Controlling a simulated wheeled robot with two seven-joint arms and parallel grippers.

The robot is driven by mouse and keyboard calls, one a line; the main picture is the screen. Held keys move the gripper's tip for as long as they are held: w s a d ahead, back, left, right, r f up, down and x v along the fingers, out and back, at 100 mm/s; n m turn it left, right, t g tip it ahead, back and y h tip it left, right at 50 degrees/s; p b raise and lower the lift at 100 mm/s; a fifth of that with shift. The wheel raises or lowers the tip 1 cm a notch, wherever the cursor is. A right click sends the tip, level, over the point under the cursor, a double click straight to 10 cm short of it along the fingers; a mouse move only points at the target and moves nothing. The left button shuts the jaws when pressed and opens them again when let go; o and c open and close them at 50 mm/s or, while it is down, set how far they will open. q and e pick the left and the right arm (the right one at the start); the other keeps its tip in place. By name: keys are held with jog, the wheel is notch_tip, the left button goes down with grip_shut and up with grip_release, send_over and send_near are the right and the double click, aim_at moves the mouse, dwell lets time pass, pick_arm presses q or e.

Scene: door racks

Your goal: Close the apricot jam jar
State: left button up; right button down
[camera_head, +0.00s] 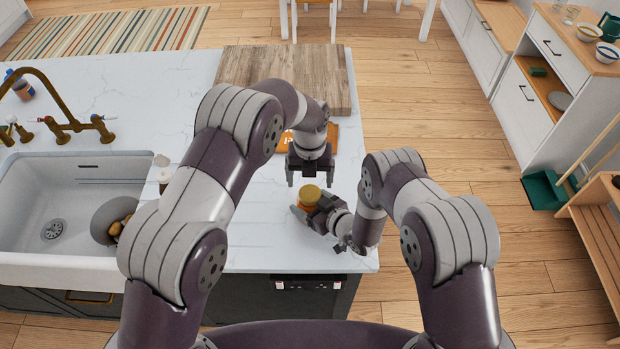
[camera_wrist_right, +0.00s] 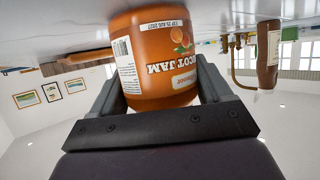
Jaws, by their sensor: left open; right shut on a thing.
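The apricot jam jar (camera_head: 306,201) is a small orange jar near the counter's right edge in the head view. A gold lid (camera_head: 310,191) shows at its top; whether it is seated or loose I cannot tell. My right gripper (camera_head: 309,206) is shut on the jar from the right side. The right wrist view is upside down and shows the jar's label (camera_wrist_right: 165,65) between the fingers; the lid is not seen there. My left gripper (camera_head: 310,180) is open, pointing down just above the lid, with its fingers apart and nothing visible between them.
A wooden board (camera_head: 240,66) lies on the white counter (camera_head: 150,75) behind my left arm, with an orange packet-like item (camera_head: 333,138) before it. A sink (camera_head: 30,200) holding a grey bowl is at left. A brown bottle (camera_wrist_right: 268,55) stands beyond the jar.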

pick_arm(q)
jog(key=shift+w+d+r, duration=0.1)
jog(key=shift+w+r, duration=0.1)
jog(key=shift+r, duration=0.1)
jog(key=shift+r+n, duration=0.25)
jog(key=shift+n, duration=0.55)
jog(key=n, duration=0.7)
jog(key=shift+r, duration=0.4)
jog(key=n, duration=0.4)
jog(key=shift+r, duration=0.15)
jog(key=n, duration=0.4)
jog(key=shift+r, duration=0.15)
jog(key=n, duration=0.4)
jog(key=shift+r, duration=0.1)
jog(key=n, duration=0.4)
jog(key=shift+r, duration=0.1)
jog(key=n, duration=0.4)
jog(key=shift+r+n, duration=0.1)
jog(key=shift+n, duration=0.3)
jog(key=n, duration=0.3)
jog(key=shift+s+n, duration=0.1)
jog(key=shift+n, duration=0.3)
jog(key=n, duration=0.3)
jog(key=shift+n, duration=0.3)
jog(key=n, duration=0.3)
jog(key=shift+s, duration=0.1)
jog(key=n, duration=0.5)
jog(key=shift+n, duration=0.3)
